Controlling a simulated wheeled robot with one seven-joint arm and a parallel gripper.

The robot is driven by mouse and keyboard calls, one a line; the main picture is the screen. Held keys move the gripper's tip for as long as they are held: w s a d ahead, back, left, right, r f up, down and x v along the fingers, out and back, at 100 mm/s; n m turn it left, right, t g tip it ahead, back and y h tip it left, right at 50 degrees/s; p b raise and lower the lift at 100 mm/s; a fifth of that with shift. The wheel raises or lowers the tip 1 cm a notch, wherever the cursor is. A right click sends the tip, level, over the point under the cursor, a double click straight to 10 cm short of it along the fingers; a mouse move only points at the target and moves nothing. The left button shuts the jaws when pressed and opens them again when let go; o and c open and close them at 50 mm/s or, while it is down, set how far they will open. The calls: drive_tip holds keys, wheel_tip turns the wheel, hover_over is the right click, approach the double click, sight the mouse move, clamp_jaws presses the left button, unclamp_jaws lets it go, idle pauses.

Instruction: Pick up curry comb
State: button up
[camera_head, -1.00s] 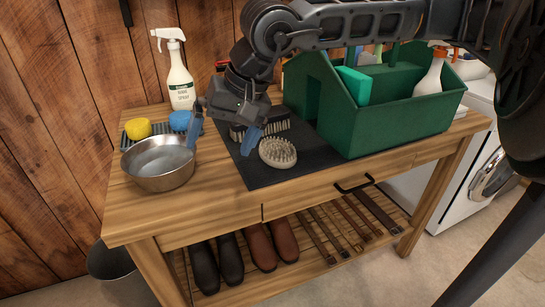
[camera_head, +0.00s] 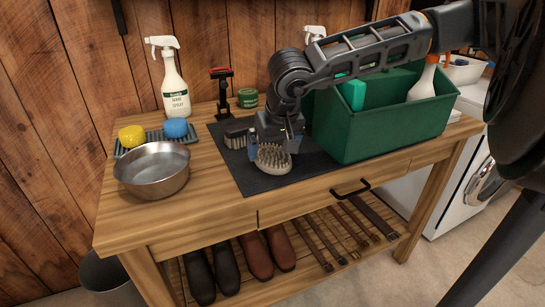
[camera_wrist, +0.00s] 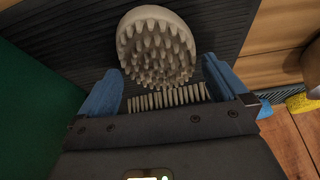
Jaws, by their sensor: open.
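The curry comb (camera_head: 273,159) is a pale oval with many blunt teeth, lying teeth up on the dark mat (camera_head: 262,184) on the wooden bench. In the wrist view the comb (camera_wrist: 157,46) lies just past my fingertips. My gripper (camera_head: 270,150) is open above the mat, at the comb's far side. Its two blue fingers (camera_wrist: 160,85) are spread, with nothing held between them. A row of pale bristles (camera_wrist: 165,97) shows between the fingers, partly hidden by my gripper's body.
A green tote (camera_head: 385,130) stands close on the right of my gripper. A metal bowl (camera_head: 153,170), sponges and a spray bottle (camera_head: 175,88) are farther left. The mat's front is clear.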

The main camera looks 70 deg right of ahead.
drive_tip(key=shift+w+d+f, duration=0.1)
drive_tip(key=shift+d+f, duration=0.05)
drive_tip(key=shift+f, duration=0.3)
drive_tip(key=c, duration=0.8)
drive_tip(key=shift+c, duration=0.2)
